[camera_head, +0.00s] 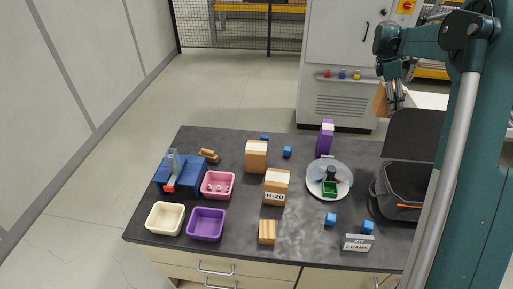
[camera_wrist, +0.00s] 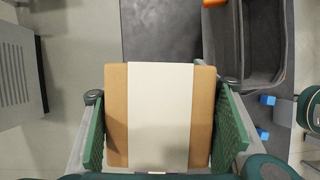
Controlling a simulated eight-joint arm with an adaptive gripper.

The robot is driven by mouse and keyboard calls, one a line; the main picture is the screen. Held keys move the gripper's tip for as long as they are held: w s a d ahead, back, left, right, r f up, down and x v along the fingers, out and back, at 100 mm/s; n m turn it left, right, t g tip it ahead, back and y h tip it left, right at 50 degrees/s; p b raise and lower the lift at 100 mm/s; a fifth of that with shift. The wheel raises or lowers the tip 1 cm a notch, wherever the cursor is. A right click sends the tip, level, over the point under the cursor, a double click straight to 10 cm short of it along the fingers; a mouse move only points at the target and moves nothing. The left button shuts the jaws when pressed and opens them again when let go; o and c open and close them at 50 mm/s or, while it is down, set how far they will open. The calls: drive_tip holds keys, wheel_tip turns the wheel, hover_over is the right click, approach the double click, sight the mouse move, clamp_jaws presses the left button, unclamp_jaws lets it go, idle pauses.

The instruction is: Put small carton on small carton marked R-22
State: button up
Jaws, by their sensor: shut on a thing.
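My gripper (camera_head: 394,102) is shut on a small brown carton (camera_head: 380,99), held high beyond the table's back right side. In the wrist view the carton (camera_wrist: 117,120) has a broad white strip and sits between the green finger pads. A carton with a white label (camera_head: 276,188) stands upright mid-table; its label looks like R-20, and I see no label that clearly reads R-22. Another brown carton (camera_head: 256,157) with a pale top band stands behind it to the left, with no readable mark.
A purple box (camera_head: 325,138), a plate with a green item (camera_head: 318,190) and an open dark case (camera_head: 385,205) stand to the right. Blue cubes (camera_head: 330,219), a wooden block (camera_head: 267,232) and a sign (camera_head: 357,243) are near the front. Bins (camera_head: 206,224) fill the left.

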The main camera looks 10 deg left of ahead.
drive_tip(key=shift+v, duration=1)
drive_tip(key=s+a+n+t+p, duration=0.2)
drive_tip(key=a+n+p, duration=0.3)
drive_tip(key=a, duration=2.5)
drive_tip(key=s+a+n+t+y+p, duration=0.1)
drive_tip(key=s+a+n+p, duration=0.3)
drive_tip(key=a, duration=0.8)
drive_tip(key=s+a+n+t+p, duration=0.1)
drive_tip(key=s+a, duration=0.5)
drive_tip(key=a, duration=0.6)
drive_tip(key=shift+y, duration=0.3)
drive_tip(key=shift+s+f, duration=0.2)
drive_tip(key=shift+f, duration=2.45)
drive_tip(key=shift+f, duration=0.15)
drive_tip(key=shift+f, duration=2.95)
drive_tip(key=shift+f, duration=0.2)
